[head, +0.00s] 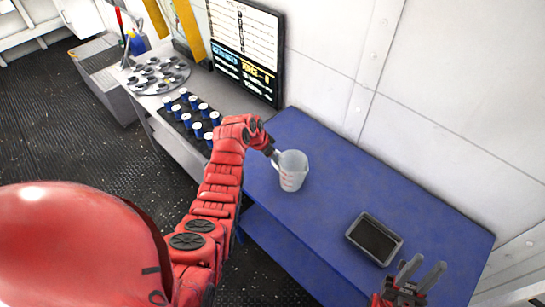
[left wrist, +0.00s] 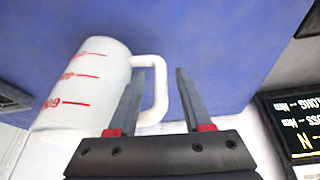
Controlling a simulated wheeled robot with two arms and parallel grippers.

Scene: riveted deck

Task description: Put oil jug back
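The oil jug (head: 292,171) is a translucent white measuring jug with red marks. It stands upright on the blue table (head: 330,205), and its body fills the left of the left wrist view (left wrist: 85,88). My left gripper (head: 273,154) is beside the jug on its handle side. In the left wrist view its fingers (left wrist: 160,85) are apart. The handle's outer bar lies between them, and the left finger appears within the handle loop. My right gripper (head: 424,268) is open and empty at the lower right, near the table's front edge.
A dark shallow tray (head: 374,240) lies on the right part of the table. To the left, a grey bench holds several blue cans (head: 195,118) and a round plate of small parts (head: 158,76). A black display panel (head: 243,48) stands behind.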

